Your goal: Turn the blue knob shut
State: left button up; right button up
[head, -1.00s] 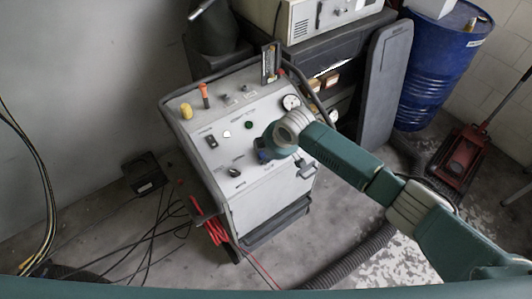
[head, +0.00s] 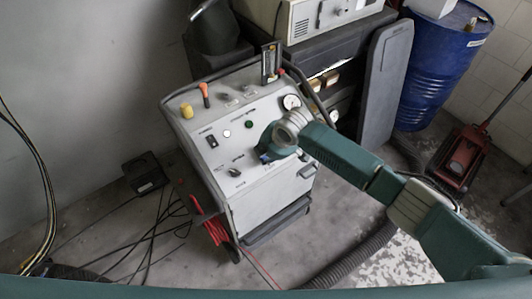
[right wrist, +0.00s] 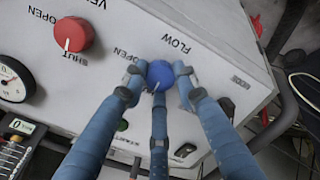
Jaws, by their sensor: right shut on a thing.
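The blue knob (right wrist: 168,74) is on the grey-white panel of the cart, under the printed word FLOW in the right wrist view. OPEN is printed to its left and SHUT to its right. A white mark on the knob points down and left in that view. My right gripper (right wrist: 158,84) has its three blue fingers closed around the knob. In the head view, my right gripper (head: 265,155) is over the panel and hides most of the knob. My left gripper is not in view.
A red knob (right wrist: 74,34) and a round gauge (right wrist: 16,85) are beside the blue knob on the panel. The cart (head: 262,205) has a dark handle rail. A blue drum (head: 437,75) stands at the back right. Cables (head: 150,235) lie on the floor at left.

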jog(key=o, duration=1.1)
jog(key=shift+o, duration=0.2)
jog(key=shift+s+d+r, duration=0.1)
jog(key=shift+s+r, duration=0.1)
jog(key=shift+r, duration=0.35)
jog(key=v, duration=1.1)
jog(key=shift+f, duration=0.1)
